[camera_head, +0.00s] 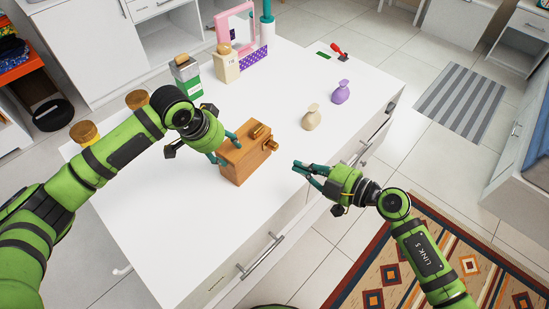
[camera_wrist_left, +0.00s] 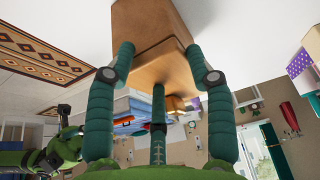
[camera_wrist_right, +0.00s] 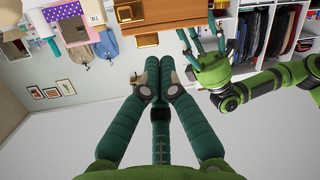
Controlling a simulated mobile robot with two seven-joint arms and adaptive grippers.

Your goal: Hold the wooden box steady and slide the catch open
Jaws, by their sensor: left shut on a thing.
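The wooden box (camera_head: 240,163) stands on the white table, with brass-coloured fittings (camera_head: 259,133) on its top and a knob-like piece (camera_head: 271,145) on its right side. I cannot tell for sure which piece is the catch. My left gripper (camera_head: 226,148) is shut on the box's left side; in the left wrist view its fingers (camera_wrist_left: 157,52) press on either side of the box (camera_wrist_left: 148,22). My right gripper (camera_head: 297,167) is shut and empty, right of the box and apart from it. The box also shows at the top of the right wrist view (camera_wrist_right: 138,24).

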